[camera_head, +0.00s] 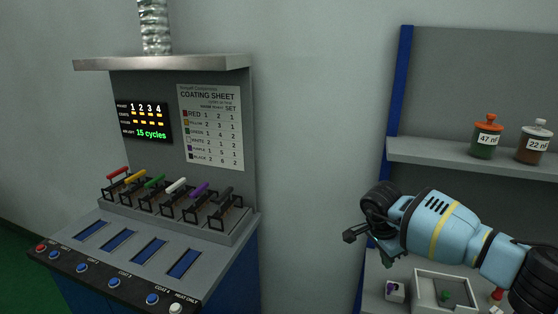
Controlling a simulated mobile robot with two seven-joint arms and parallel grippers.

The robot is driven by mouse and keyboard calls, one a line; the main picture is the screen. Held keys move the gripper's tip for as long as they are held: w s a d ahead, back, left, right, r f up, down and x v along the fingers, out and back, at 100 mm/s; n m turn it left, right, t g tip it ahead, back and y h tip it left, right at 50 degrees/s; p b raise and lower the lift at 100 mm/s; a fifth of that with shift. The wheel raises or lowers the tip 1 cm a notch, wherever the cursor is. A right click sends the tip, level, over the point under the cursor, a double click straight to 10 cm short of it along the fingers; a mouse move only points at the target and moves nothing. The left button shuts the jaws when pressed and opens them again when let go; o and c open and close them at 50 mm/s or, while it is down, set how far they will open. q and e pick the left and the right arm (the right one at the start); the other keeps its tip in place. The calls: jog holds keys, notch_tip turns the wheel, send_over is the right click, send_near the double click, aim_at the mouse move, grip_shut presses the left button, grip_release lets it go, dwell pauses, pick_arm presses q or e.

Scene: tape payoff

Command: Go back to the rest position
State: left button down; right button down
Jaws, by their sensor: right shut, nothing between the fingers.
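My right gripper (352,236) is at the end of my light blue right arm (440,226), which comes in from the right. It is shut and empty, held in front of the blue-posted shelf unit and pointing left toward the coating station. A clear gap of wall lies between it and the station. My left gripper is not in view.
The coating station (222,222) stands at the left, with several coloured levers, blue slots and a row of buttons. Its metal hood (160,63) juts out above. The shelf (450,155) at the right holds two jars. A grey tray (426,287) sits on the lower shelf beneath my arm.

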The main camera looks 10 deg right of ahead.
jog(key=s+a+f+m+g+y, duration=0.1)
jog(key=s+a+f+y, duration=0.25)
jog(key=a, duration=0.35)
jog(key=s+a+f+y, duration=0.3)
jog(key=a+f, duration=0.1)
jog(key=a, duration=0.3)
jog(key=s+a+f+m+g+y, duration=0.1)
jog(key=s+a+f+y, duration=0.25)
jog(key=a, duration=0.35)
jog(key=s+a+r+m+t+y, duration=0.2)
jog(key=s+a+m+t+y, duration=0.15)
jog(key=a+m+y, duration=0.3)
jog(key=s+a+r+m+t+y, duration=0.2)
jog(key=s+a+m+y, duration=0.3)
jog(key=a+m, duration=0.3)
jog(key=s+d+f+m+t+h, duration=0.2)
jog(key=d+f+m+t+h, duration=0.4)
jog(key=m, duration=0.7)
jog(key=s+d+f+m+t+h, duration=0.25)
jog(key=d+m+t+h, duration=0.35)
jog(key=m, duration=0.7)
jog(key=s+d+f+m+g+h, duration=0.2)
jog(key=s+d+f+m, duration=0.3)
jog(key=s, duration=0.3)
jog(key=s+d+f+m+g+h, duration=0.2)
jog(key=s+d+f+m+g, duration=0.3)
jog(key=s+m, duration=0.1)
jog(key=shift+s+d+f, duration=0.2)
jog(key=shift+s+d, duration=0.15)
jog(key=shift+s, duration=0.55)
